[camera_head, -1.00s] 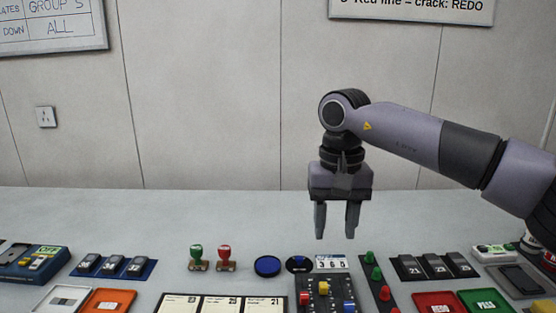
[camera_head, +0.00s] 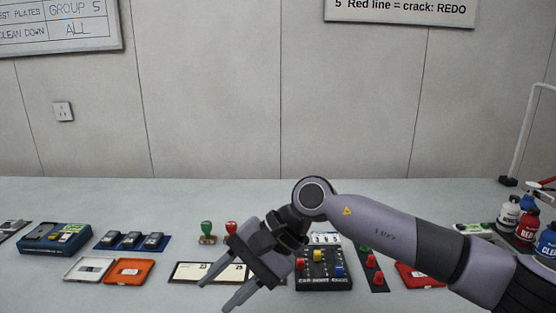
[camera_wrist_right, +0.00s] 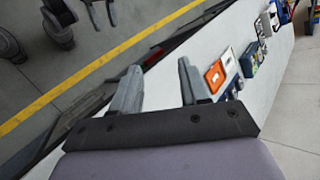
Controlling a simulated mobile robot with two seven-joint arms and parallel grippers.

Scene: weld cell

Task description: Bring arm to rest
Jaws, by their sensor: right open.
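My right arm comes in from the right in the head view. Its gripper (camera_head: 232,291) hangs tilted down and to the left, in front of the cream cards (camera_head: 190,272) and partly over them. The fingers are apart with nothing between them. In the right wrist view the right gripper (camera_wrist_right: 157,85) also shows two separate, empty fingers, with the table edge and floor beyond. My left gripper is not in the head view.
The grey table (camera_head: 130,205) holds a blue case (camera_head: 55,238), an orange tray (camera_head: 130,271), a green stamp (camera_head: 207,231), a black control box (camera_head: 322,270) with coloured knobs and several bottles (camera_head: 527,222) at right.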

